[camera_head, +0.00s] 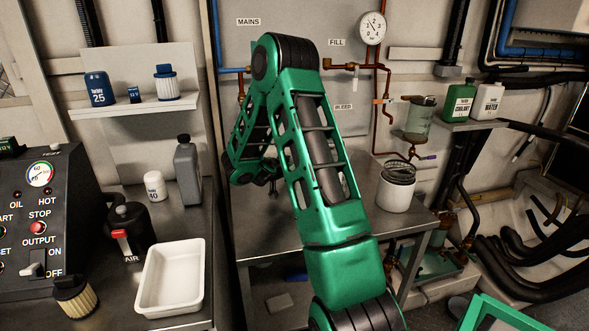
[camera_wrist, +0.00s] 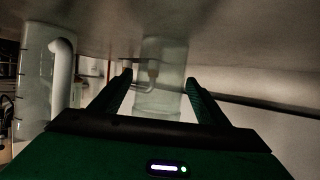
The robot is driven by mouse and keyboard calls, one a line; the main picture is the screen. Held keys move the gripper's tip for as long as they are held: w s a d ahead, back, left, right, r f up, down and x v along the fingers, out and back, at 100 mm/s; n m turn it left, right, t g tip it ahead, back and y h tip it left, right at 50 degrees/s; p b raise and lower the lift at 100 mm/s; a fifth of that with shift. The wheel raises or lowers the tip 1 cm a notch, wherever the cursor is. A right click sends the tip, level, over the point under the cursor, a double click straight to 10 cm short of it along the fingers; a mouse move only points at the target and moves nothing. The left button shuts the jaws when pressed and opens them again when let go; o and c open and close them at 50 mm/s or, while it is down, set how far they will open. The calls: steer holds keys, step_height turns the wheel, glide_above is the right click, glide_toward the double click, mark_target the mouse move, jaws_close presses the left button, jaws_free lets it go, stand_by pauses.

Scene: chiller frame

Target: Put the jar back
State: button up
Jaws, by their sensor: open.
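My gripper (camera_wrist: 160,82) is open in the wrist view, its two dark fingers spread. A clear, pale jar (camera_wrist: 160,60) shows between and beyond the fingertips, its upper end against a grey surface; I cannot tell whether the fingers touch it. In the head view my green arm bends over the metal bench and its far end points down behind the forearm, so the gripper's fingers are mostly hidden. A translucent greenish cylinder (camera_head: 419,118) is at the copper pipes on the wall; I cannot tell whether it is the same jar.
Another clear cylinder with a white bent pipe (camera_wrist: 62,75) stands left in the wrist view. The bench (camera_head: 275,225) carries a white tub (camera_head: 397,192) with a dark coiled top. A white tray (camera_head: 170,280) and grey bottle (camera_head: 187,170) are left. Coolant bottles (camera_head: 460,100) stand on the right shelf.

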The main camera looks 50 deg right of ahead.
steer(key=v, duration=0.8)
steer(key=shift+a, duration=0.1)
steer(key=shift+s+a+r, duration=0.1)
steer(key=shift+a+r, duration=0.05)
steer(key=s+a+r+n+y, duration=0.35)
steer(key=s+a+n, duration=0.2)
steer(key=a, duration=0.55)
steer(key=s+a+r+n+y, duration=0.2)
steer(key=s+a+n+y, duration=0.3)
steer(key=a, duration=0.6)
steer(key=s+a+r+n+y, duration=0.2)
steer(key=s+a+n+y, duration=0.4)
steer(key=a, duration=0.6)
steer(key=s+d+m+g, duration=0.2)
steer(key=s+d+m, duration=0.2)
steer(key=s, duration=0.4)
steer(key=s+d+f+m+g+h, duration=0.1)
steer(key=s+d+m+g, duration=0.1)
steer(key=s+d+m, duration=0.2)
steer(key=s+d, duration=0.3)
steer(key=s, duration=0.2)
steer(key=shift+s+d+f, duration=0.2)
steer(key=shift+s+f, duration=0.05)
steer(key=shift+f, duration=0.05)
